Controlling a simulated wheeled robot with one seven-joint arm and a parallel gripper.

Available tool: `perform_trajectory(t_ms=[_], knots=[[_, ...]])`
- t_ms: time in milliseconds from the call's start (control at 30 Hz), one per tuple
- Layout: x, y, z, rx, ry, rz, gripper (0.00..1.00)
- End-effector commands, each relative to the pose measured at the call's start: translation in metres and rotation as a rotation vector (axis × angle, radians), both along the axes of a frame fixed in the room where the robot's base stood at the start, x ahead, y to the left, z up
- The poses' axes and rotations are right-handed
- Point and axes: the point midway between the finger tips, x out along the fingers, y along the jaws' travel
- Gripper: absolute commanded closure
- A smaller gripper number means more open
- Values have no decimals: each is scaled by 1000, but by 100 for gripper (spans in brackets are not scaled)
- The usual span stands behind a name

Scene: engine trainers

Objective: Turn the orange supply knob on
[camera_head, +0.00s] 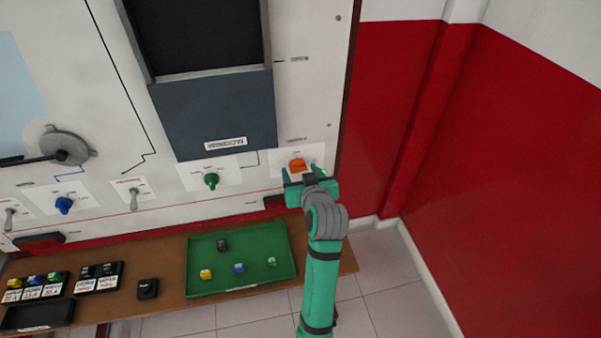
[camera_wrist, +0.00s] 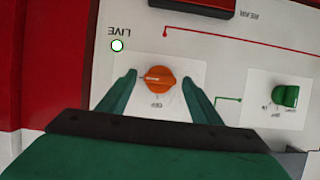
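The orange supply knob (camera_head: 297,165) is on a white label plate at the lower right of the panel. In the wrist view the orange knob (camera_wrist: 159,78) sits between my two fingers, with its grip bar lying roughly level across the picture. A lamp above it, by the word LIVE (camera_wrist: 117,46), looks white with a green rim. My gripper (camera_head: 307,176) is at the panel in front of the knob. Its fingers are open, one on each side of the knob in the wrist view, with a gap visible on both sides. I cannot tell the fingertips' depth against the panel.
A green knob (camera_head: 211,181) is left of the orange one, and a blue knob (camera_head: 64,205) is further left. A grey flap (camera_head: 215,113) juts above. A green tray (camera_head: 242,286) with small coloured parts lies on the bench below. A red wall (camera_head: 500,180) stands to the right.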

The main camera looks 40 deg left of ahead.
Motion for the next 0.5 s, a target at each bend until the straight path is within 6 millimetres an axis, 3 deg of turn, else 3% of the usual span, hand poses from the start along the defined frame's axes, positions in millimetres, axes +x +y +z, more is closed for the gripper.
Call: perform_trajectory(t_ms=[233, 500], knots=[[-10, -11, 6, 1, 0, 1, 41], [-40, -46, 26, 0, -1, 1, 41]])
